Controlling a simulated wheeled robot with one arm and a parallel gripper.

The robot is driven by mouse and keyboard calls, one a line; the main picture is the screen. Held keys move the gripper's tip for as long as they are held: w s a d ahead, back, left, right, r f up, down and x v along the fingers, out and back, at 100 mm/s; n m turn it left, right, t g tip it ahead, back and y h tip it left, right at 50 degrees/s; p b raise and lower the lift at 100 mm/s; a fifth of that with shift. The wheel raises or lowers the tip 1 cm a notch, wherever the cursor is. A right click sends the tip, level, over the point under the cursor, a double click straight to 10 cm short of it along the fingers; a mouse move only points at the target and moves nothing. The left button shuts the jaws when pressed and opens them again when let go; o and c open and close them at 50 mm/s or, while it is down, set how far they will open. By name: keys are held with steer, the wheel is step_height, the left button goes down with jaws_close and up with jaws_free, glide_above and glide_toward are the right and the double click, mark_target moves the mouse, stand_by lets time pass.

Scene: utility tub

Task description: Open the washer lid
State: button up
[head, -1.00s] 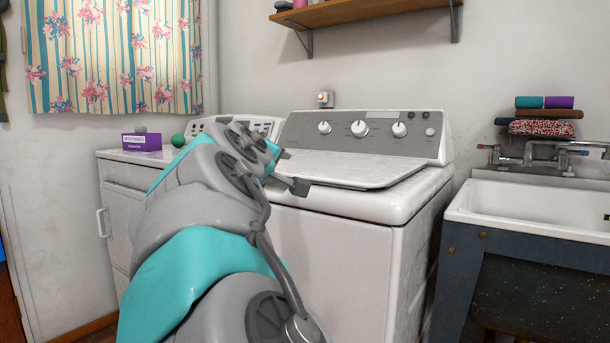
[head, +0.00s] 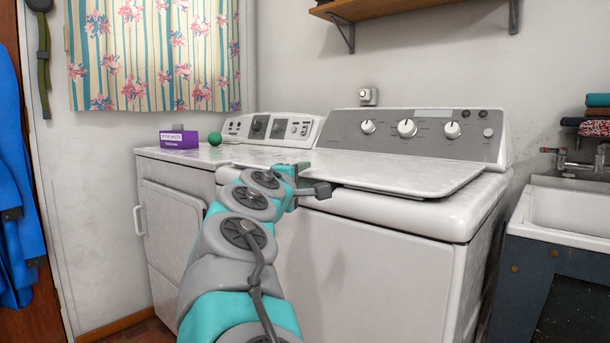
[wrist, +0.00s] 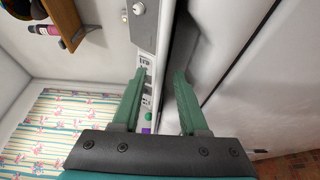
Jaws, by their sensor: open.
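The white washer (head: 365,265) stands at centre right with a grey control panel of knobs at its back. Its lid (head: 410,172) lies nearly flat, and a thin dark gap shows under its front edge. My gripper (head: 310,181) is at the lid's front edge, toward its left end. In the wrist view my gripper (wrist: 160,76) is open, with nothing clamped. The pale lid edge and a dark gap beside it run up between and beyond the two green fingers. I cannot tell whether a finger touches the lid.
A white dryer or second machine (head: 172,235) stands to the left, with a purple box (head: 179,139) and a green ball (head: 214,138) on top. A sink (head: 572,212) is at the right. A wooden shelf (head: 400,8) hangs above the washer. Blue clothing (head: 15,190) hangs far left.

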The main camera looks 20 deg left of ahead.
steer(key=shift+w, duration=0.4)
jaws_close()
stand_by(1.2)
